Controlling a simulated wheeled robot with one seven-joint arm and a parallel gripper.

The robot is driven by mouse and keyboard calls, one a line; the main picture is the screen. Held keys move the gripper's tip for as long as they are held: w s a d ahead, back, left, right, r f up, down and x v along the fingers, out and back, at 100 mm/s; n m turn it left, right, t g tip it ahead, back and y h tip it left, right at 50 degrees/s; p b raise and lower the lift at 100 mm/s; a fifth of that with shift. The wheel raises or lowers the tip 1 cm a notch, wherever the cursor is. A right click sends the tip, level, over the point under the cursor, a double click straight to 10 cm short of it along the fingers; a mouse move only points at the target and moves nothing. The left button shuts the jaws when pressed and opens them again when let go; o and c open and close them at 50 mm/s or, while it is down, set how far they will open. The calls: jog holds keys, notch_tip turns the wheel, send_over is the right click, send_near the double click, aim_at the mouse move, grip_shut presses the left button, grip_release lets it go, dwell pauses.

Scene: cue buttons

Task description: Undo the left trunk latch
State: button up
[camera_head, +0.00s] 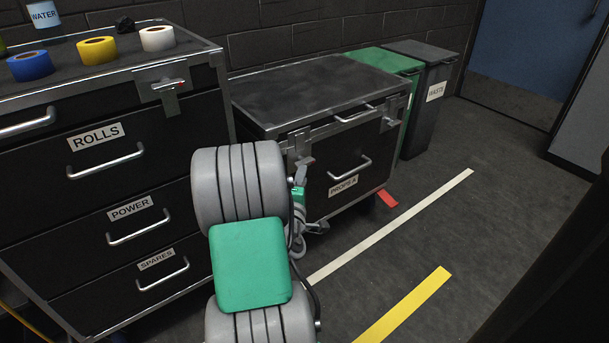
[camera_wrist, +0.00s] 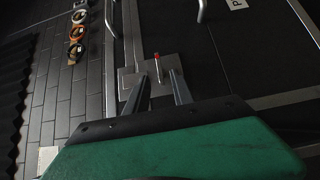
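The trunk (camera_head: 320,90) is a low dark case with metal edges and a label that seems to read PROPS A. Its left latch (camera_head: 302,146) is a metal plate at the left of the front, partly hidden by my arm. The right latch (camera_head: 391,117) sits at the other front corner. My gripper (camera_wrist: 160,76) is open, its two fingers apart, one on each side of the lever. I cannot tell whether either touches it.
Green and grey bins (camera_head: 433,100) stand right.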

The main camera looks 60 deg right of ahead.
aim_at(304, 161)
jog(key=x, duration=0.6)
jog(key=shift+p, duration=0.3)
jog(key=shift+a, duration=0.1)
grip_shut()
